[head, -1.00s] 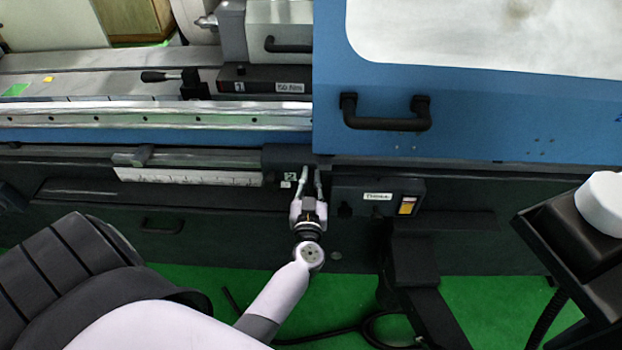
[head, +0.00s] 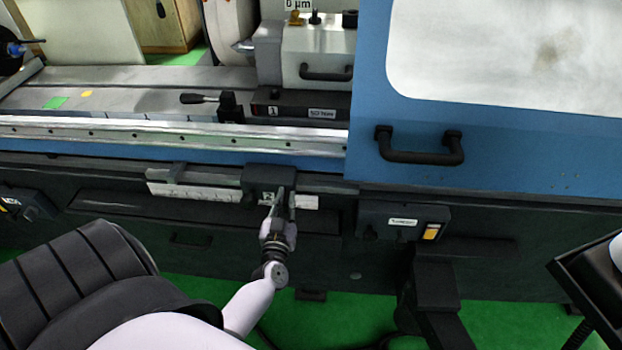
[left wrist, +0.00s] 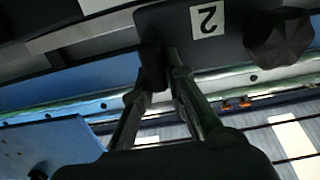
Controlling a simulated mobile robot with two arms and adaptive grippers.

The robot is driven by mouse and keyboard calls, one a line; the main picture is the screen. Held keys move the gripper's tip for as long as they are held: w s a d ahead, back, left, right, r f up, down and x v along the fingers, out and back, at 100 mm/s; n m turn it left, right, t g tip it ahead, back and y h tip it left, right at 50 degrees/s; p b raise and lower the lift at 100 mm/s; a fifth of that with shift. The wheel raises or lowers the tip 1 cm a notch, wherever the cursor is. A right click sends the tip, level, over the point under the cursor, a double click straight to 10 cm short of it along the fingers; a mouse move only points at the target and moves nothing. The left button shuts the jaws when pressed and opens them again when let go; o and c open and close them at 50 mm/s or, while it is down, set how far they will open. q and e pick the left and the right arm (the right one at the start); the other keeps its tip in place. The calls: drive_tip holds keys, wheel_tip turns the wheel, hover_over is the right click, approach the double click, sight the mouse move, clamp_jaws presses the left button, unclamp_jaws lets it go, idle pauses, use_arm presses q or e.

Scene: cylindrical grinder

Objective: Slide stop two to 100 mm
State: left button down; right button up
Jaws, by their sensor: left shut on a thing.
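Stop two (head: 268,178) is a dark block on the rail along the machine front, marked with a white "2" label. In the head view it sits over the white scale strip (head: 195,191), with a short piece of scale showing on its right. The scale's figures are too small to read. My left gripper (head: 280,194) is shut on a part at the underside of stop two. In the left wrist view the fingertips (left wrist: 160,62) close on a dark tab beside the "2" label (left wrist: 207,20), and a black knob (left wrist: 280,38) sits to the right. My right gripper is not in view.
A blue door with a black handle (head: 420,150) is at right. A switch box (head: 405,222) stands right of my gripper. A black unit (head: 595,285) is at lower right. Green floor lies below.

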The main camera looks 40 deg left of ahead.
sight(261, 186)
use_arm(q)
drive_tip(key=s+a, duration=0.1)
drive_tip(key=a, duration=0.1)
drive_tip(key=s+a, duration=0.1)
drive_tip(key=a, duration=0.1)
drive_tip(key=s+a, duration=0.2)
drive_tip(key=shift+a+r, duration=0.1)
drive_tip(key=shift+a, duration=0.1)
drive_tip(key=s+a+b, duration=0.1)
drive_tip(key=s+a, duration=0.5)
drive_tip(key=a, duration=0.5)
drive_tip(key=shift+s+a, duration=0.15)
drive_tip(key=shift+s, duration=0.25)
drive_tip(key=c, duration=2)
unclamp_jaws()
drive_tip(key=o, duration=0.4)
drive_tip(key=v, duration=1.2)
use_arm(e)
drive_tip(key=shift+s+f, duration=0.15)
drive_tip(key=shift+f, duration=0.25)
